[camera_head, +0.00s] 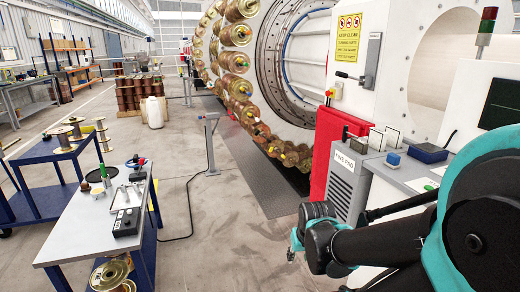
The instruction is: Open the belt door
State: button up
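A white machine panel (352,92) stands at the right of the spool carousel, with a yellow warning sign (348,38) and a grey upright handle plate (373,56). A dark lever (352,77) sticks out to the left below the plate. No part is labelled as the belt door, so I cannot tell for sure which panel it is. A grey vented cabinet front (342,188) sits lower down. My gripper (293,246) is small in view at the end of my teal and black arm, low in front of the machine and apart from it. Its fingers are unclear.
The carousel ring carries several copper-coloured spools (236,85). A red housing (330,150) and a control desk (410,175) stand at right. A grey-topped workbench (85,225) with tools and a blue trolley (40,155) stand at left. Floor (225,235) between bench and machine is largely clear.

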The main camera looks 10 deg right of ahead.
aim_at(329, 128)
jog(key=i+l+z, duration=0.55)
jog(key=i, duration=0.25)
